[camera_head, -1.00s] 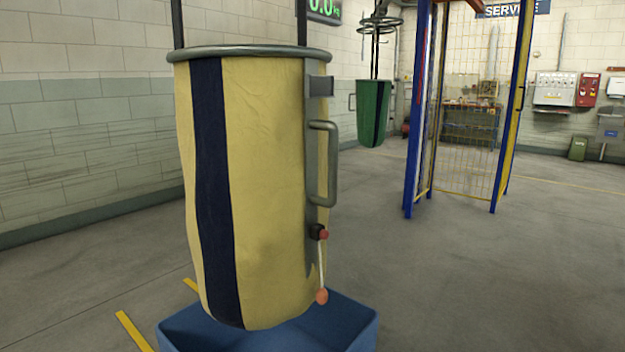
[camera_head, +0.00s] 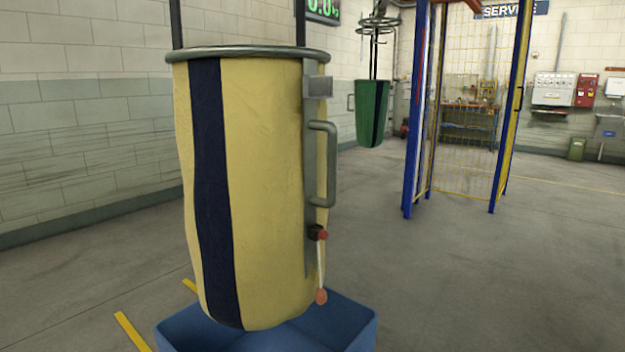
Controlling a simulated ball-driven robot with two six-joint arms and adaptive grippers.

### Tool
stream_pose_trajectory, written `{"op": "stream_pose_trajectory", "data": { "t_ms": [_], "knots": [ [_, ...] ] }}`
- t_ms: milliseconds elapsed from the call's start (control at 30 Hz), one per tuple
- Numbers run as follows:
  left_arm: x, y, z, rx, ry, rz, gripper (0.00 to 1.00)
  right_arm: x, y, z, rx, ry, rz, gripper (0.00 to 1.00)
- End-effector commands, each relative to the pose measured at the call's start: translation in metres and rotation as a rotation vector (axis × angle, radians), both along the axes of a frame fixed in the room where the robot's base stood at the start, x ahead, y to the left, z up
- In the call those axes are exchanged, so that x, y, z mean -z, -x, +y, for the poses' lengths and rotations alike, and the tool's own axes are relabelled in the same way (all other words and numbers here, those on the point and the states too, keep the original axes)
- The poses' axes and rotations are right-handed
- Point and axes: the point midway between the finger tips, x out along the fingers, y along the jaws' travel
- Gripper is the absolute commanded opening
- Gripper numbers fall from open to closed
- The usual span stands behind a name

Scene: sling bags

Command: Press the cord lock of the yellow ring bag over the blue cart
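The yellow ring bag (camera_head: 265,180) hangs upright in the left middle of the head view, from a grey metal ring (camera_head: 250,53). A dark blue stripe (camera_head: 212,190) runs down it. A grey plate with a grey handle (camera_head: 331,165) is on its right side. The cord lock (camera_head: 316,233), black with a red button, sits below the handle. A cord with an orange-red ball end (camera_head: 321,296) hangs below it. The blue cart (camera_head: 340,325) is beneath the bag, cut off by the lower edge. Neither of my grippers is in view.
A green bag (camera_head: 371,115) hangs farther back. A blue-posted frame with yellow mesh (camera_head: 465,100) stands right of it. A workbench (camera_head: 468,125) and wall boxes (camera_head: 553,89) are at the back. The floor at right is clear.

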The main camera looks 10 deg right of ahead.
Motion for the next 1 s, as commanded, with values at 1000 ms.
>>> {"op": "stream_pose_trajectory", "data": {
  "t_ms": [1000],
  "knots": [
    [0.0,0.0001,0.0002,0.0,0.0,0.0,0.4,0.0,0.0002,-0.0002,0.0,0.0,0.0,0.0]
  ]
}}
